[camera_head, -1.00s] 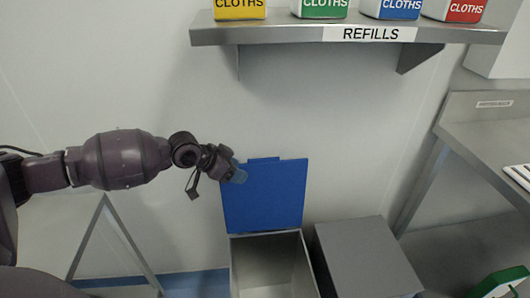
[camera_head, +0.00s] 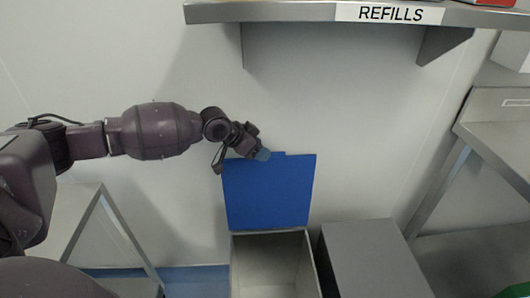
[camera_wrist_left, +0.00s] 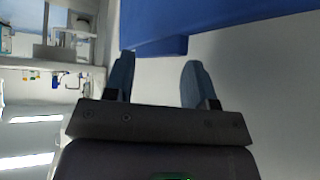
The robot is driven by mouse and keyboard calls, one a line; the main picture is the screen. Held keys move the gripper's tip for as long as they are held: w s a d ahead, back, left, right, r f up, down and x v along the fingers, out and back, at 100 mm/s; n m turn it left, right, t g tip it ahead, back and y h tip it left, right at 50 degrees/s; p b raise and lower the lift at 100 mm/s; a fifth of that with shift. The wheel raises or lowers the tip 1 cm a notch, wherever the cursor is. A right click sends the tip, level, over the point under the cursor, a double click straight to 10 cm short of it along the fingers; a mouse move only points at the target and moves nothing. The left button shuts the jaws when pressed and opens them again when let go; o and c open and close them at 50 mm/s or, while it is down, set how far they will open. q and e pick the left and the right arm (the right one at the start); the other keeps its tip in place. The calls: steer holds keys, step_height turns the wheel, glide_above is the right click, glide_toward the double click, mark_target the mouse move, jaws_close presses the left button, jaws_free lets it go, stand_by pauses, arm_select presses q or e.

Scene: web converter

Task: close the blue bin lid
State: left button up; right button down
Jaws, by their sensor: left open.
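The blue bin lid (camera_head: 268,195) stands upright, open, behind its grey bin (camera_head: 272,262) in the head view. The bin's inside is exposed and looks empty. My left gripper (camera_head: 262,154) is at the lid's upper left edge in the head view. In the left wrist view, the left gripper (camera_wrist_left: 157,82) has its two bluish fingers apart with nothing held between them. The blue lid (camera_wrist_left: 215,22) lies just beyond the fingertips there. I cannot tell whether a finger touches it. My right gripper is not in view.
A closed grey bin (camera_head: 372,262) stands right beside the open one. A metal shelf (camera_head: 300,12) labelled REFILLS is on the wall above. A steel bench (camera_head: 500,140) is at the right, and a metal-framed table (camera_head: 75,215) is at the left.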

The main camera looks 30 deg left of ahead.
arm_select(q)
steer(key=shift+x, duration=1)
jaws_close()
